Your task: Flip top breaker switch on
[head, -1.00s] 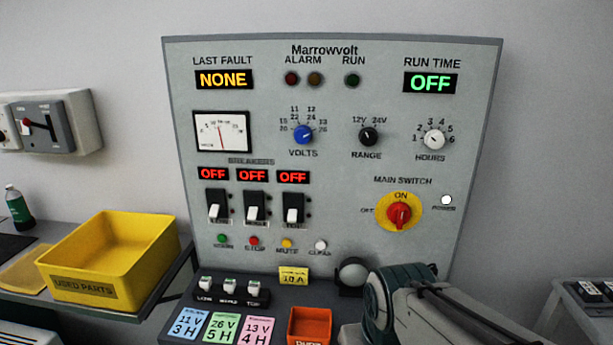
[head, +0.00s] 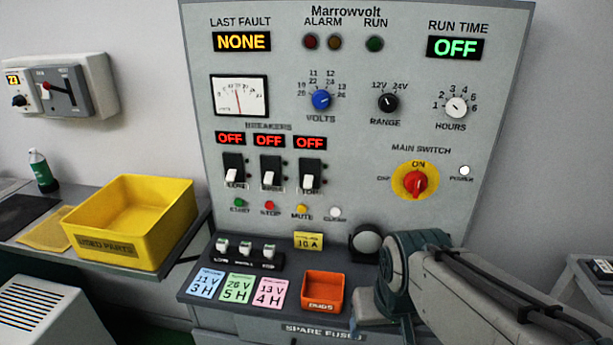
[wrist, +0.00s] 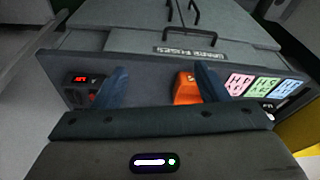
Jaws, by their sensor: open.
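Three black breaker switches with white levers sit in a row on the grey panel (head: 350,222), the left one (head: 233,172), the middle one (head: 270,174) and the right one (head: 311,176). The right one's label seems to read TOP. All three levers are down, and the red displays above them read OFF, the right one included (head: 310,142). My gripper (wrist: 160,70) shows in the wrist view with its two blue fingers apart and nothing between them. It points at the desk front, away from the breakers. In the head view only my arm shows, at lower right.
A red main switch (head: 415,182) sits right of the breakers. A yellow parts bin (head: 125,246) stands left. Space before the breakers is clear.

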